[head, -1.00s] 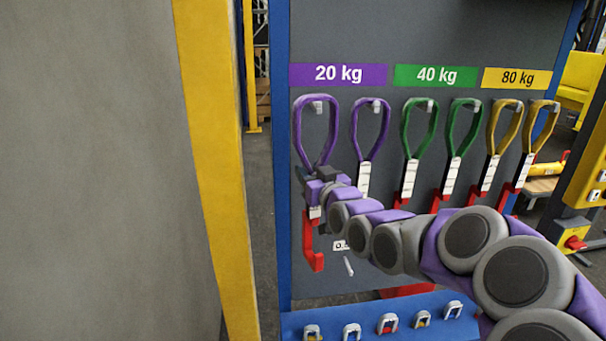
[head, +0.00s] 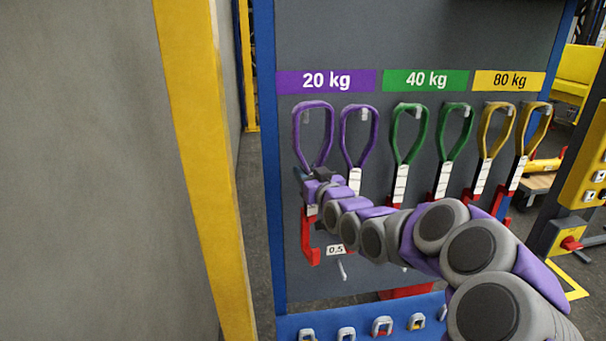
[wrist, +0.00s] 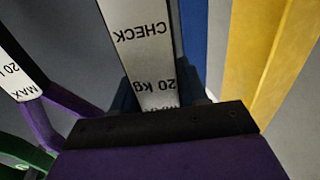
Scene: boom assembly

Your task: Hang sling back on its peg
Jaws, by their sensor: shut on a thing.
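A purple 20 kg sling (head: 330,125) with a red hook (head: 308,240) at its lower end hangs upright in my gripper (head: 311,180). My gripper is shut on its strap below the loop. In the wrist view the white strap label (wrist: 152,55) reads "CHECK" and "20 kg", upside down, above the dark gripper edge (wrist: 160,125). The loop stands in front of the left peg (head: 306,115) under the purple 20 kg sign (head: 326,81). The peg shows inside the loop's opening. I cannot tell whether the loop is around the peg or only in front of it.
A second purple sling (head: 359,140) hangs close on the right, then green slings (head: 409,135) and yellow slings (head: 487,135). A yellow post (head: 200,170) and the blue board edge (head: 268,160) are on the left. Shackles (head: 382,326) sit on the blue ledge below.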

